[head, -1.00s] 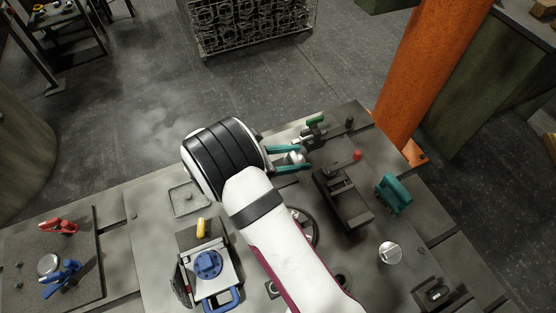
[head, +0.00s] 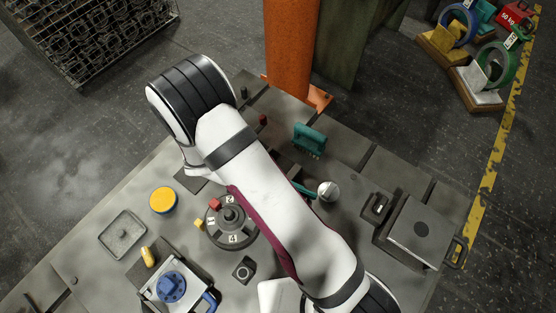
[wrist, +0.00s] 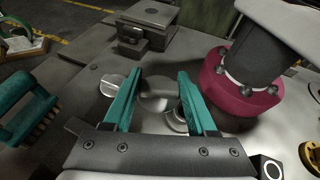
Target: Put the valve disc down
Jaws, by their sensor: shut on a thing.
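My gripper (wrist: 160,76) has its teal fingers spread and shut on a grey valve disc (wrist: 156,103), which shows between them in the wrist view. The disc blends with the grey table, and I cannot tell whether it touches the tabletop. In the head view my arm hides the disc and most of the gripper; only a teal finger (head: 305,189) shows. A round silver piece (head: 328,190) lies on the table just beyond that finger; it is also left of the fingers in the wrist view (wrist: 112,85).
A teal brush (head: 309,141) stands beyond the silver piece. A dark grey box (head: 420,232) is at right. A round fixture with numbered tags (head: 231,220), a yellow-topped tin (head: 163,200) and a shallow tray (head: 122,235) are left of my arm. Bare table lies between brush and box.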

